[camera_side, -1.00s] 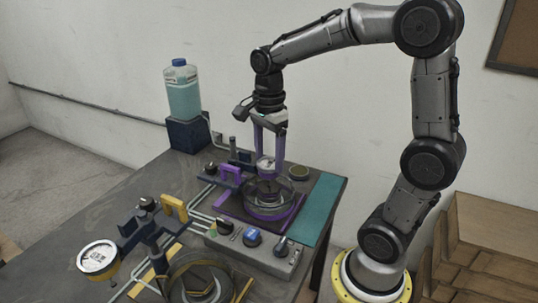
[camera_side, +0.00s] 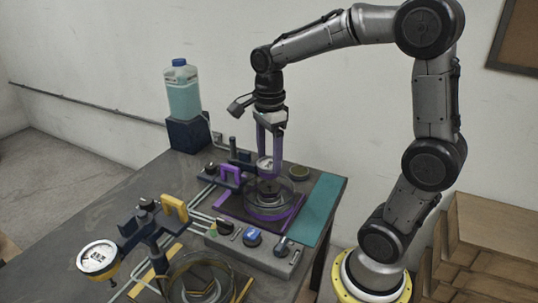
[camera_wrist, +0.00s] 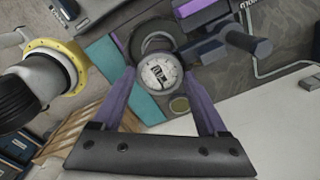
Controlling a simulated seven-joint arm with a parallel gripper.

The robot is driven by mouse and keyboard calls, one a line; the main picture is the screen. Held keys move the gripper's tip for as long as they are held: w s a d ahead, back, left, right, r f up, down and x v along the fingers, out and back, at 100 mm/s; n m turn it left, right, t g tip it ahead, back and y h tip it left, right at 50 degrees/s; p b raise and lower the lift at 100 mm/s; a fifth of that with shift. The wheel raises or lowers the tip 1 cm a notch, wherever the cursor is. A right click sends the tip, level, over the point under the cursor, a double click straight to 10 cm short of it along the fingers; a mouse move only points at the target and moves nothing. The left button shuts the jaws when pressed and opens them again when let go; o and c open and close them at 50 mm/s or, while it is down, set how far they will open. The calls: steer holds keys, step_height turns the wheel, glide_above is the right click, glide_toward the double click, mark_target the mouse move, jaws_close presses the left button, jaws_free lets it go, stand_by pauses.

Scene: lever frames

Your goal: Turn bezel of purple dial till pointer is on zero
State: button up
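The purple dial is a round gauge with a pale face (camera_side: 264,163), and it also shows in the wrist view (camera_wrist: 158,73). It stands above a clear round vessel (camera_side: 268,198) on a purple-edged base, beside a purple handle (camera_side: 230,172). My gripper (camera_side: 269,172) points down, with one purple finger on each side of the dial. In the wrist view my gripper (camera_wrist: 158,72) is open around the dial, with a narrow gap seeming to show at each side. The face carries dark marks, but the pointer and zero are too small to read.
A yellow-rimmed gauge (camera_side: 98,257) with a yellow handle (camera_side: 173,207) stands at front left. A grey box with several knobs (camera_side: 253,252) lies in front of the purple station. A bottle of teal liquid (camera_side: 183,92) stands at the back. The teal mat (camera_side: 322,205) is clear.

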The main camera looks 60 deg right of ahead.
mark_target(269, 163)
steer(key=o, duration=0.3)
steer(key=shift+r, duration=0.1)
step_height(269, 163, up, 14)
steer(key=shift+f, duration=0.2)
stand_by(0.5)
